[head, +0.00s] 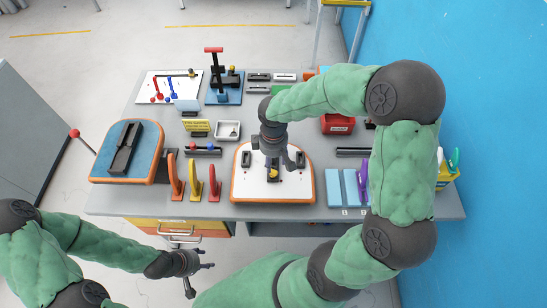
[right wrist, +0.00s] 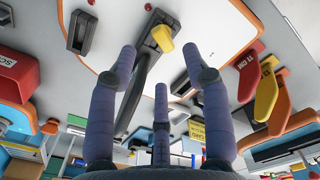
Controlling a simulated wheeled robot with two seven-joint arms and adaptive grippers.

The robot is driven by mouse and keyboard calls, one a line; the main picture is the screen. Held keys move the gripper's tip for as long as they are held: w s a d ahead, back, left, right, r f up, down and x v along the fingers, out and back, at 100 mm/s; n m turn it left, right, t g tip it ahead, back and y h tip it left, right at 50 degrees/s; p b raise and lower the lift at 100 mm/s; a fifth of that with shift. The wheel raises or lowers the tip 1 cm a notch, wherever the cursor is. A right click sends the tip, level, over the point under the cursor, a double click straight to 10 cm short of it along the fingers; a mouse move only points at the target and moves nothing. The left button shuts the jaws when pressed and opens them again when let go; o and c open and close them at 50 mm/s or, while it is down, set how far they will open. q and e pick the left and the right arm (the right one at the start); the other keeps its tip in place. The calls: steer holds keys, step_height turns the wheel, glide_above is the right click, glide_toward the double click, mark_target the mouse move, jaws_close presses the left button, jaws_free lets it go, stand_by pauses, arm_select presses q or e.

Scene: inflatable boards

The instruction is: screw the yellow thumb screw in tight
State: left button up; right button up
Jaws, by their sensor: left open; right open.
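The yellow thumb screw (head: 273,174) sits on a dark fitting on the white board with an orange rim (head: 243,192), near the board's front middle. In the right wrist view the yellow screw (right wrist: 164,38) sticks out of a dark grey bracket (right wrist: 149,50). My right gripper (head: 276,160) points down over the board and partly covers the fitting. Its spread fingers (right wrist: 160,60) are open and empty, with the screw in the gap ahead of them. Whether they touch it cannot be told. My left gripper (head: 204,264) is open and empty, off the table's front edge at lower left.
Two dark blocks (head: 246,159) flank the board's middle. Red, yellow and orange upright handles (head: 195,185) stand to its left. Light blue panels (head: 341,187) and a purple clamp (head: 362,182) are to its right. A blue board with orange rim (head: 105,165) lies at far left.

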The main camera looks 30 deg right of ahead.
mark_target(274, 170)
steer(key=shift+f, duration=0.1)
stand_by(0.3)
steer(key=shift+f+b, duration=2.05)
steer(key=shift+f, duration=0.5)
jaws_close()
steer(key=shift+m+b, duration=0.55)
steer(key=shift+m, duration=0.35)
steer(key=shift+m+b, duration=0.3)
steer(key=shift+m, duration=0.6)
